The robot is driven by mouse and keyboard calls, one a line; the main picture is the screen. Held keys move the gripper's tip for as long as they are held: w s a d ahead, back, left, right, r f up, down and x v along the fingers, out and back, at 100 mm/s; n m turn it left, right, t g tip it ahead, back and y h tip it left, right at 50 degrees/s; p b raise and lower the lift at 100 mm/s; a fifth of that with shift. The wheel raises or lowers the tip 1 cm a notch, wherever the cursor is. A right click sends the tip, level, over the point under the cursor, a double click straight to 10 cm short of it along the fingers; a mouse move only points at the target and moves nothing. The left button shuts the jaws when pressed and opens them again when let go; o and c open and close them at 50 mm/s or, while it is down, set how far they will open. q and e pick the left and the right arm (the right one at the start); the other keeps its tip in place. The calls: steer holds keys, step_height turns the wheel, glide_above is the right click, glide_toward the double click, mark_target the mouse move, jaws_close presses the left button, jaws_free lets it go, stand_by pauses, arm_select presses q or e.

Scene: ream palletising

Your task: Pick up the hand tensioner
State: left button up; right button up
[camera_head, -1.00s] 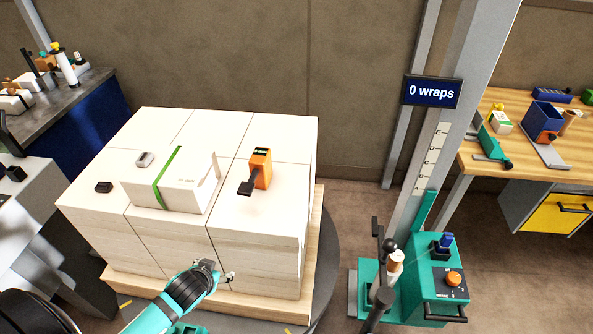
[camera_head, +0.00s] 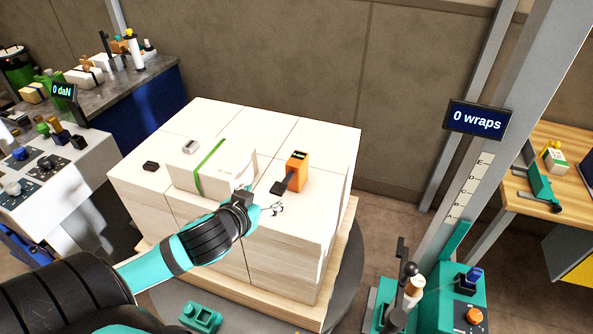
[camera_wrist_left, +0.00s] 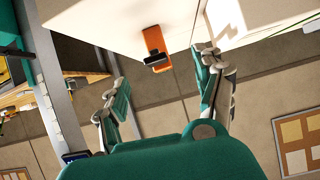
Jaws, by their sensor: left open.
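The hand tensioner (camera_head: 297,170), an orange body with a black handle, stands on top of the stack of pale reams (camera_head: 325,139), right of a white carton with a green strap (camera_head: 225,172). It also shows in the left wrist view (camera_wrist_left: 155,42), ahead of and between the fingers. My left gripper (camera_head: 272,209) is open and empty, just in front of the tensioner's black end and apart from it. In the left wrist view its spread fingers (camera_wrist_left: 162,88) are below the tensioner. My right gripper is not visible.
A small black block (camera_head: 151,166) and a grey piece (camera_head: 190,150) lie on the stack. A wrap machine with a "0 wraps" sign (camera_head: 476,121) stands right. A control console (camera_head: 50,170) and a workbench (camera_head: 165,66) are left.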

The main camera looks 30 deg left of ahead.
arm_select(q)
steer(key=t, duration=0.2)
glide_toward(296, 159)
steer(key=w+p, duration=0.3)
steer(key=shift+f, duration=0.15)
steer(key=shift+w+a+f+g, duration=0.1)
steer(key=shift+w+f+g, duration=0.1)
steer(key=shift+w+g, duration=0.1)
steer(key=shift+w+a+f+p, duration=0.1)
steer(key=shift+w+a+p, duration=0.1)
steer(key=shift+w+p, duration=0.2)
steer(key=shift+p+x, duration=0.85)
steer(key=shift+x, duration=1.35)
steer(key=shift+s+f, duration=0.1)
steer(key=shift+f, duration=0.1)
steer(key=shift+c, duration=0.2)
